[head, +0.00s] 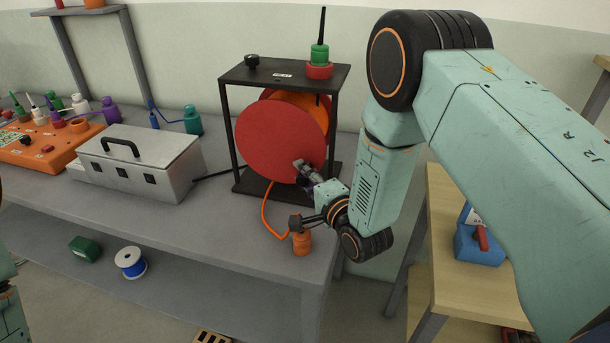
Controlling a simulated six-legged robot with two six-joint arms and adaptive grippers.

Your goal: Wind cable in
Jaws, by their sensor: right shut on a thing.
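A red disc-shaped cable reel (275,138) stands upright in a black open frame (228,140) on the grey bench. An orange drum part shows behind the disc. An orange cable (265,212) runs from the reel's lower side down to an orange cylindrical end piece (302,243) at the bench's front edge. My right gripper (303,168) is at the lower right of the red disc's face, shut on a small part there, seemingly the reel's handle, mostly hidden by the fingers. My left gripper is out of view.
A silver case (140,160) and an orange panel (40,145) stand on the bench left of the reel. Coloured knobs sit on the frame's top. A wooden table (445,230) with a blue box (478,245) stands at right. Bare bench lies before the case.

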